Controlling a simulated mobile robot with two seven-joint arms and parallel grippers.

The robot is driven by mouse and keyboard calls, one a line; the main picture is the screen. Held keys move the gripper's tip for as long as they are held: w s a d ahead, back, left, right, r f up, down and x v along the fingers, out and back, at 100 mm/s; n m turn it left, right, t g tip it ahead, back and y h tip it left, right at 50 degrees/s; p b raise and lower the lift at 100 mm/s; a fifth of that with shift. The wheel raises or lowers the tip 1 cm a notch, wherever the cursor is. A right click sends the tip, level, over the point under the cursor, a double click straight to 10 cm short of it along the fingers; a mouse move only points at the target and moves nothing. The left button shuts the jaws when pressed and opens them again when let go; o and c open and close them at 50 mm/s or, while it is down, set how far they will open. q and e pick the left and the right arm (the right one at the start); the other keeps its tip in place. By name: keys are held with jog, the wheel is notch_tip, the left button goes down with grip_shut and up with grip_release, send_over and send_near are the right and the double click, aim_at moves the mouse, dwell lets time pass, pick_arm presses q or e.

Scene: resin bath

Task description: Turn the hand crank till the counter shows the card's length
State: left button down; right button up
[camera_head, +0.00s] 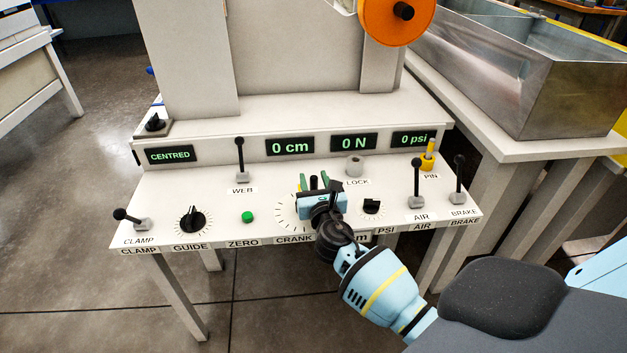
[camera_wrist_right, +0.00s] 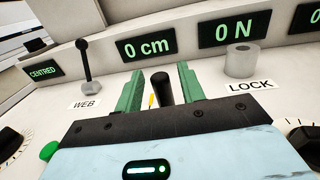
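The counter (camera_head: 290,146) on the panel reads 0 cm; it also shows in the right wrist view (camera_wrist_right: 147,48). The hand crank's black handle (camera_wrist_right: 162,88) stands upright above the CRANK dial (camera_head: 287,214). My right gripper (camera_head: 314,182) is over the crank, with its green fingers on either side of the handle. In the right wrist view (camera_wrist_right: 161,78) a gap shows between the handle and each finger, so the gripper is open. The gripper hides the crank's arm and hub. My left gripper is not in view. I see no length card.
Nearby on the panel are the WEB lever (camera_head: 240,160), the grey LOCK knob (camera_head: 354,166), the green ZERO button (camera_head: 247,217), the PSI knob (camera_head: 371,206) and the AIR lever (camera_head: 417,185). Displays read CENTRED, 0 N and 0 psi. A yellow PIN (camera_head: 429,155) stands at right.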

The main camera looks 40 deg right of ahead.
jog(key=shift+w+d, duration=0.2)
jog(key=shift+w, duration=0.2)
jog(key=shift+c, duration=0.5)
grip_shut()
jog(key=shift+s+m+h, duration=0.15)
jog(key=shift+m+h, duration=0.15)
jog(key=shift+h, duration=0.2)
